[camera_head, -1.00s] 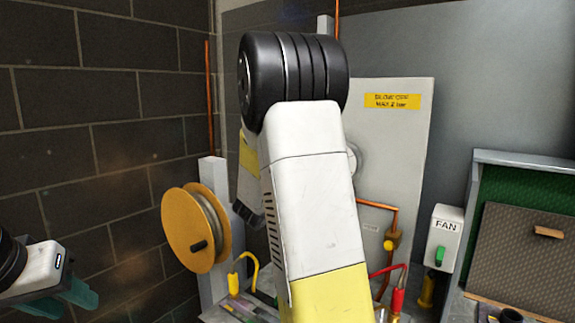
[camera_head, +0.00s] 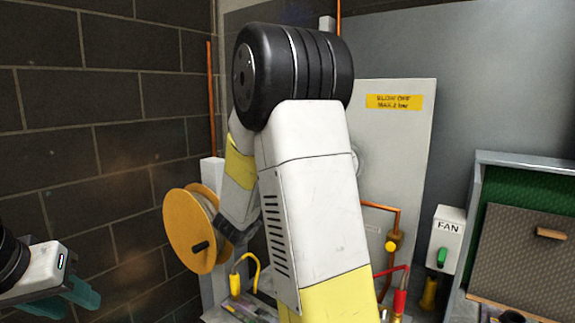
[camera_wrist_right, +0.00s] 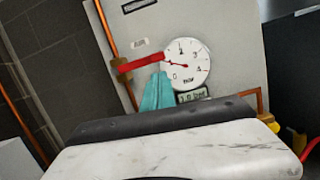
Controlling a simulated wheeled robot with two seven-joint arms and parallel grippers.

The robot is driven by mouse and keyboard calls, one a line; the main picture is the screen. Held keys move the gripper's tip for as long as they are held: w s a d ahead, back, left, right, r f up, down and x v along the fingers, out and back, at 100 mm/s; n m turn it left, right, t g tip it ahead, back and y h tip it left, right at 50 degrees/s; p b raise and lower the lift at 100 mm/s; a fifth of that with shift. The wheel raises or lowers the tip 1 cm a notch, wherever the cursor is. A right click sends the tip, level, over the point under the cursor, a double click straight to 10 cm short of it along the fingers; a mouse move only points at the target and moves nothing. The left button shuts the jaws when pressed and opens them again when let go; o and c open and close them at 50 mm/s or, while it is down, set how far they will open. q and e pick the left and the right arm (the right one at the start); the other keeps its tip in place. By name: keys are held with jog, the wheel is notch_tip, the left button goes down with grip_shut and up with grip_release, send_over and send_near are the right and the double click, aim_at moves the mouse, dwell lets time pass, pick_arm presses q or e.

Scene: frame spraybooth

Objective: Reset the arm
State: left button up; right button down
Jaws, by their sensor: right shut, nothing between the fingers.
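My left gripper (camera_head: 76,292), with teal fingers, is at the lower left of the head view; whether its fingers are apart is unclear. My right arm fills the middle of the head view, hiding part of the panel. Its hand is largely hidden behind the arm. In the right wrist view my right gripper (camera_wrist_right: 158,90) shows teal fingers together and empty. Its tips appear just below the end of a red lever (camera_wrist_right: 142,63) on a copper pipe and left of a round gauge (camera_wrist_right: 187,65). I cannot tell whether they touch the lever.
A yellow reel (camera_head: 190,230) stands left of my right arm, close to its forearm in the picture. A grey panel (camera_head: 400,150) with a yellow label is behind. A fan switch box (camera_head: 447,235) and a green-lined booth (camera_head: 530,185) are at right. A brick wall (camera_head: 100,120) is at left.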

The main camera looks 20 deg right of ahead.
jog(key=shift+v, duration=0.95)
jog(key=s+d+f+m+g+y, duration=0.3)
jog(key=s+f+m+g+y, duration=0.75)
jog(key=s, duration=0.65)
jog(key=s+a+f+m+t+y, duration=0.35)
jog(key=a+m, duration=0.25)
jog(key=a, duration=0.3)
jog(key=a+r+m+t+y, duration=0.3)
jog(key=a+r+m+y, duration=0.2)
jog(key=a, duration=0.7)
jog(key=shift+s+r+m+y, duration=0.2)
jog(key=shift+r+m+y, duration=0.2)
jog(key=shift+y, duration=0.3)
